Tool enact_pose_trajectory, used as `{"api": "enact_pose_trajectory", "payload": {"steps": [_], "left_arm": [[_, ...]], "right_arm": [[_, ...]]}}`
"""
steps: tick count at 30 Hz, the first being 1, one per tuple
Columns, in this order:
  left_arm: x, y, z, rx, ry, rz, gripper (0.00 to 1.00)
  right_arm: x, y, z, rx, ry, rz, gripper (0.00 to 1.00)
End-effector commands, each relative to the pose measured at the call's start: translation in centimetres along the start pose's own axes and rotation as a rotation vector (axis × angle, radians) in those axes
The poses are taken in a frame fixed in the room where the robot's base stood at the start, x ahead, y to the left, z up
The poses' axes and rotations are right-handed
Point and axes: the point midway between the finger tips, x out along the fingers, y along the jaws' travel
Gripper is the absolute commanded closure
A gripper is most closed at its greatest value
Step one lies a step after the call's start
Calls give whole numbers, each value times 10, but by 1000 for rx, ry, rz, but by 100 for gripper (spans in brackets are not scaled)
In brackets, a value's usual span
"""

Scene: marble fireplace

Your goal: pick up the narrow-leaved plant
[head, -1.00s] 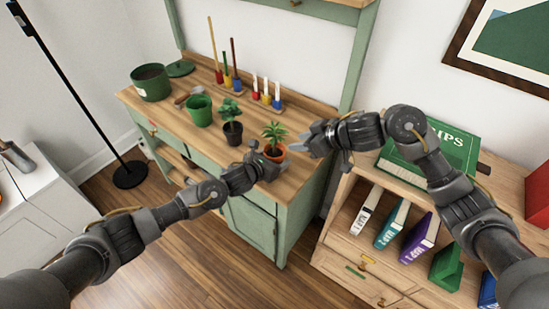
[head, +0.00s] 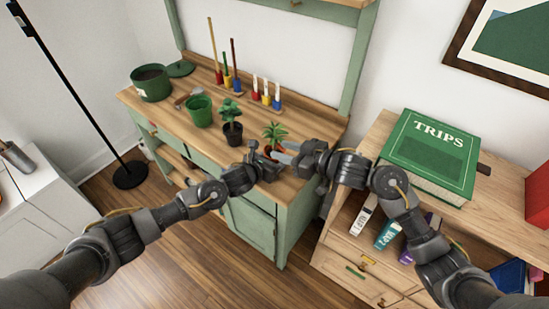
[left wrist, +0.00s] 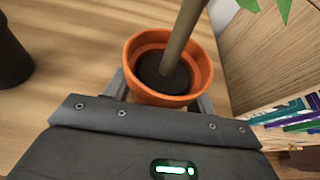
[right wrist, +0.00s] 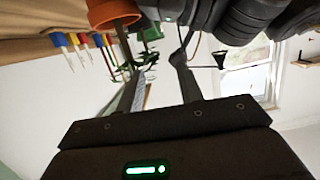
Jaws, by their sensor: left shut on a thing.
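The narrow-leaved plant (head: 274,131) stands upright in an orange pot near the right end of the wooden bench top. In the left wrist view, the orange pot (left wrist: 199,62) sits between the fingers of my left gripper (left wrist: 163,97), which is shut on it. The brown stem (left wrist: 184,36) rises from dark soil. My right gripper (head: 284,152) is close to the pot's right side in the head view, partly hiding it. In the right wrist view its fingers (right wrist: 156,88) are spread with a gap between them, and the orange pot (right wrist: 112,12) shows at the top.
A broad-leaved plant in a black pot (head: 232,138) stands just left. An empty green pot (head: 200,112), a large green container (head: 151,84) and peg stands (head: 262,98) are further back. A shelf with a green book (head: 432,150) stands right.

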Motion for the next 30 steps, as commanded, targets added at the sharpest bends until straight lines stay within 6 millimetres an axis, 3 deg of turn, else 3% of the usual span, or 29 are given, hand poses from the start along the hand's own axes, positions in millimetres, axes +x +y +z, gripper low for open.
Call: {"api": "enact_pose_trajectory", "payload": {"steps": [6,15,30], "left_arm": [[0,0,0,0,1,0,67],[0,0,0,0,1,0,67],[0,0,0,0,1,0,67]], "right_arm": [[-14,9,16,4,162,142,63],[-23,18,22,-10,206,217,63],[40,32,10,-9,203,216,63]]}}
